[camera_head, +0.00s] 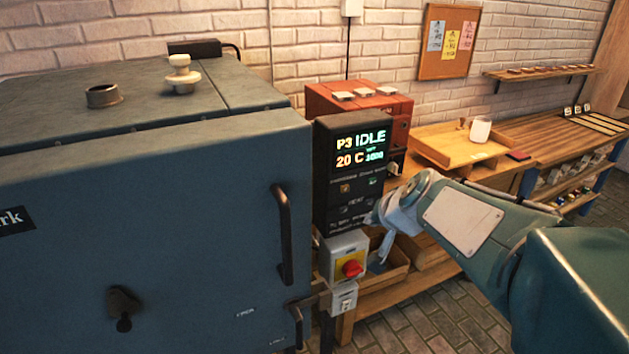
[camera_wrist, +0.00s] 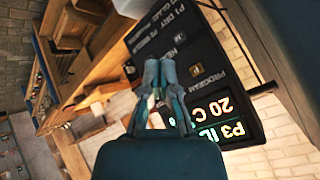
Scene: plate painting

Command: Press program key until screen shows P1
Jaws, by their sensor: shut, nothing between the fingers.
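The black controller panel (camera_head: 346,190) stands at the right edge of the blue kiln. Its screen (camera_head: 361,150) reads P3 IDLE, with 20 C below. The panel also shows in the wrist view, rotated, with the screen (camera_wrist: 215,115) at lower right and a PROGRAM label beside a small key (camera_wrist: 197,69). My gripper (camera_head: 378,218) is in front of the panel's lower right side. In the wrist view my gripper (camera_wrist: 158,66) is shut and empty, its tips left of the program key. I cannot tell whether the tips touch the panel.
The blue kiln (camera_head: 150,220) with a black handle (camera_head: 282,235) fills the left. A wooden bench (camera_head: 560,138) with a tray and white cup (camera_head: 480,130) stands at right.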

